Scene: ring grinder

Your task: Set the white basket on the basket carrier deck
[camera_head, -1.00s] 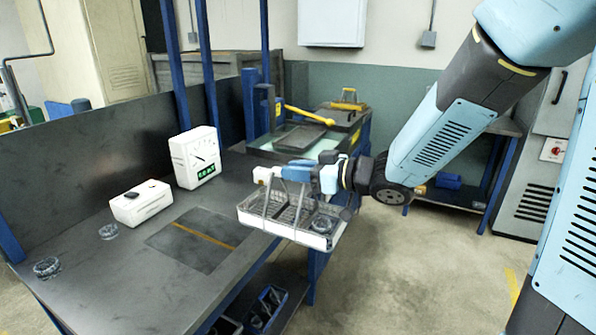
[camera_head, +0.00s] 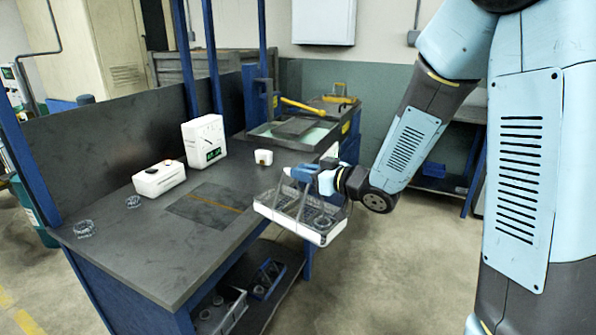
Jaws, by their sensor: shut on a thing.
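The white basket (camera_head: 313,233) is a shallow tray with mesh compartments and a tall handle. It hangs slightly tilted beyond the right edge of the workbench, above the floor. My gripper (camera_head: 303,180) is shut on the top of its handle. At least one ring-like part (camera_head: 325,221) seems to lie inside it. I cannot tell for sure which surface is the basket carrier deck; a dark square with a yellow stripe (camera_head: 188,220) is marked on the bench top.
On the dark workbench (camera_head: 125,255) stand a display box (camera_head: 203,142), a white box (camera_head: 158,179), a small white block (camera_head: 264,157) and clear rings (camera_head: 84,229). A grinder with a yellow handle (camera_head: 303,106) is behind. Bins (camera_head: 222,310) sit on the lower shelf. The right floor is open.

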